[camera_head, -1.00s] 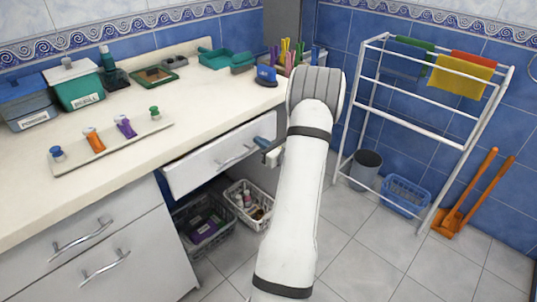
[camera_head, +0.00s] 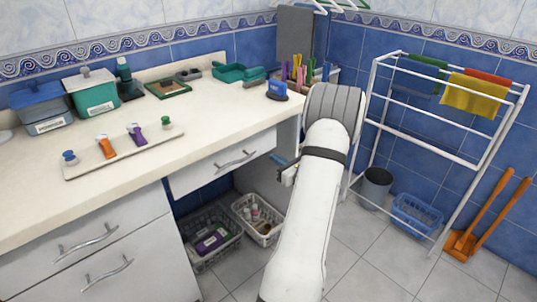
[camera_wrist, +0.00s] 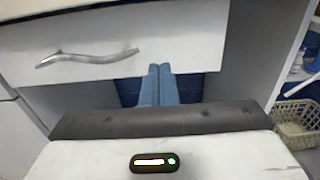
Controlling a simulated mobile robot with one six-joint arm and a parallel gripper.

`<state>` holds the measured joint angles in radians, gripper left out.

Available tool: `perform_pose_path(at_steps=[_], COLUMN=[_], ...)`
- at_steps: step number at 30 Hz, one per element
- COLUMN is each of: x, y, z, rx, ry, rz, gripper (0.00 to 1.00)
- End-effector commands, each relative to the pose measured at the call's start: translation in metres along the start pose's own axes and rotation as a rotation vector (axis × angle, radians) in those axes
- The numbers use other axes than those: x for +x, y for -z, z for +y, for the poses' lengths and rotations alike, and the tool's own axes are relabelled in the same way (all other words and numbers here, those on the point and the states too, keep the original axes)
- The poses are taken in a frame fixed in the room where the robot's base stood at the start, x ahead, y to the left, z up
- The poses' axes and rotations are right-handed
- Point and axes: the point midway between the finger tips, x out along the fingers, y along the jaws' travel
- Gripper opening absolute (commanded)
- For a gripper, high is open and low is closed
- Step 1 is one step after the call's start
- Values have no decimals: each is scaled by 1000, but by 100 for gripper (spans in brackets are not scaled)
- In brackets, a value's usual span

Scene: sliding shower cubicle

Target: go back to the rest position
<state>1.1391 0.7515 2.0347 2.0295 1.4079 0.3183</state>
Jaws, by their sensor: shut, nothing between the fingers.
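My gripper (camera_head: 283,164) is beside my white arm in the head view, in front of the right end of the counter, near a white drawer (camera_head: 210,170). In the wrist view its two blue fingers (camera_wrist: 160,68) are together with nothing between them. They point towards the cabinet, just right of the drawer's curved handle (camera_wrist: 88,56) and apart from it. My arm hides part of the floor and the counter's right end.
Wire baskets (camera_head: 212,236) stand under the drawer. A white drying rack (camera_head: 437,155) with cloths stands right of my arm, with a grey bin (camera_head: 376,187) and blue basket (camera_head: 416,214) by it. Floor shows at the lower right.

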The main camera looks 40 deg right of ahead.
Motion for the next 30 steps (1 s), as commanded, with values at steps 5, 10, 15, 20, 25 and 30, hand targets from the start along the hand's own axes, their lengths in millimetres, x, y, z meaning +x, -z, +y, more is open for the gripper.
perform_pose_path(at_steps=[5, 10, 15, 20, 25, 30], x=[-38, -58, -65, -64, -49, -16], y=[-1, 0, 0, 0, -18, -64], z=[0, 0, 1, 2, 28, 122], rx=[0, 0, -1, -1, -41, -199], ry=[3, 0, -3, -4, -91, -399], rz=[0, 0, 0, 0, 19, 91], gripper=[0, 0, 0, 0, 0, 0])
